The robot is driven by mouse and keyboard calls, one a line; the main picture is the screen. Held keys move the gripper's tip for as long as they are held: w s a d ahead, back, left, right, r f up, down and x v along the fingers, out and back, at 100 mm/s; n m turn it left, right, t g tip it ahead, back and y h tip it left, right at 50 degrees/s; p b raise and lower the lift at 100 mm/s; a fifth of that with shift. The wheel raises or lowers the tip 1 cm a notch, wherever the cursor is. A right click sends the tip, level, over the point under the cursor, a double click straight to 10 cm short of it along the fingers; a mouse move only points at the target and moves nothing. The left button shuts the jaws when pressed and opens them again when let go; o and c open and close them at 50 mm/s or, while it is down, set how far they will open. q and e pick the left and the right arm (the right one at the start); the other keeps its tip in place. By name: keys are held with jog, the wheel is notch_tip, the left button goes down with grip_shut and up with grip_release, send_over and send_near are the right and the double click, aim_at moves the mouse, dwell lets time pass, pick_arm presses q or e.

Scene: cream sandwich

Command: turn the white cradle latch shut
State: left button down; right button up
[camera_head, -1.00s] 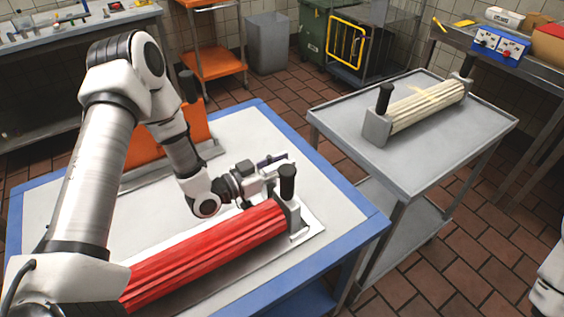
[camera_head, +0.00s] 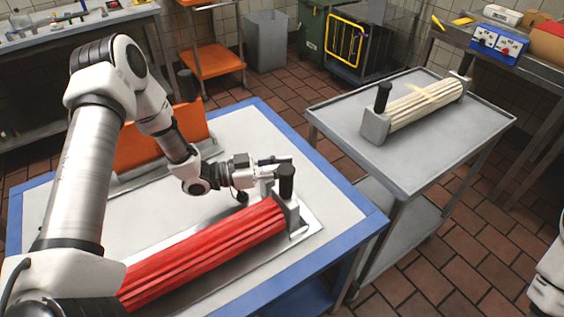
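A cream fluted roller (camera_head: 425,105) lies in a grey cradle (camera_head: 376,128) with a black upright handle on the cart at right. A pale strip (camera_head: 432,92) crosses it near its middle; I cannot tell whether this is the latch. A red fluted roller (camera_head: 205,255) lies in another cradle (camera_head: 290,213) on the blue-edged table. My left gripper (camera_head: 282,168) is above the red roller's far right end, beside that cradle's black handle (camera_head: 286,180). Its fingers look apart and hold nothing I can see. My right gripper is out of view; only part of that arm shows at the right edge.
An orange block (camera_head: 165,138) with its own cradle stands at the back of the blue-edged table (camera_head: 350,222). The grey cart (camera_head: 465,125) stands to the right across a narrow floor gap. A bench with a blue box (camera_head: 497,43) is at the far right.

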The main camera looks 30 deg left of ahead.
pick_arm(q)
jog(key=shift+s+d+m+g+h+b, duration=0.15)
jog(key=shift+s+m+g+h+b, duration=0.35)
jog(key=shift+m+g, duration=1.05)
jog(key=shift+s+d+m+g+h, duration=0.25)
jog(key=shift+m+g+h, duration=0.65)
jog(key=shift+g, duration=1.2)
jog(key=shift+s+d+m+g+h+b, duration=0.1)
jog(key=shift+s+m+g+h+b, duration=0.3)
jog(key=shift+m+g, duration=1.2)
jog(key=shift+s+g, duration=0.15)
jog(key=shift+g, duration=0.3)
jog(key=c, duration=1)
grip_release()
jog(key=shift+c, duration=0.2)
jog(key=shift+a, duration=0.15)
jog(key=a, duration=0.7)
jog(key=shift+a, duration=0.4)
